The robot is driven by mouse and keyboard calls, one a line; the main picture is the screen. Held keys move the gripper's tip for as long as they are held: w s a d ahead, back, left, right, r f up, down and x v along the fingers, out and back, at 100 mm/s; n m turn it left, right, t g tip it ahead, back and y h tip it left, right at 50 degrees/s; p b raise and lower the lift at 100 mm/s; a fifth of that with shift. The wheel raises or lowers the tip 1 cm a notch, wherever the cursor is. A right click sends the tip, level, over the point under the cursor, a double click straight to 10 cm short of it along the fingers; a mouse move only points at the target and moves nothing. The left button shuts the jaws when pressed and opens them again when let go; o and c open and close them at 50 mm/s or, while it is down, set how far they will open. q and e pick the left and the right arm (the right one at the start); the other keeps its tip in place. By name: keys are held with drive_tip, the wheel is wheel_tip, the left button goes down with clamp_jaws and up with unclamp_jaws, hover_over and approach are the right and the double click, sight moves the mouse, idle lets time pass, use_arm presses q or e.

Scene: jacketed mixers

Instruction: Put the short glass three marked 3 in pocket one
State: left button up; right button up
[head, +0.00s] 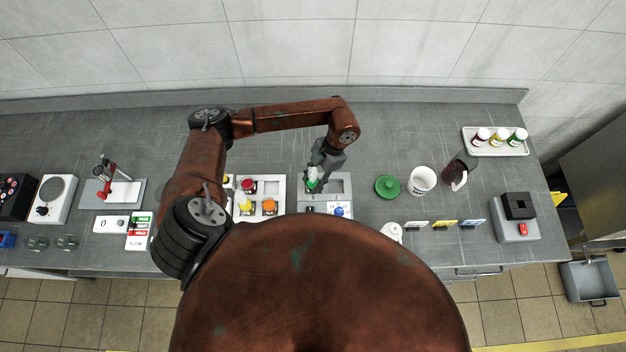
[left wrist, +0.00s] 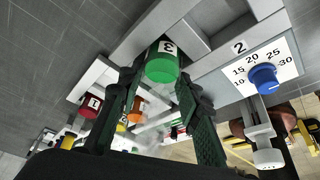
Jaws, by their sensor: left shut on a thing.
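The short glass marked 3 has a green cap and a white label; it shows in the left wrist view (left wrist: 162,66) and, small, in the head view (head: 312,184). My left gripper (head: 316,178) is shut on it, with a finger on each side of the cap in the left wrist view. The glass is over the left part of the grey pocketed block (head: 342,178), near a pocket. Whether its base is inside the pocket is hidden. The block bears a plate marked 2 with a blue knob (left wrist: 263,77). My right gripper is out of view.
A white rack (head: 277,183) with red, yellow and orange capped glasses stands just left of the block. A green round lid (head: 387,187), a white cup (head: 422,180) and a dark jug (head: 457,172) stand to the right. A white tray (head: 484,151) holds several bottles.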

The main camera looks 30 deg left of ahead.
use_arm(q)
drive_tip(key=o, duration=1.3)
drive_tip(key=o, duration=0.5)
drive_tip(key=shift+r+p, duration=0.85)
drive_tip(key=shift+r, duration=0.55)
wheel_tip(320, 180, up, 3)
drive_tip(key=shift+r+p, duration=0.1)
drive_tip(key=shift+p, duration=0.7)
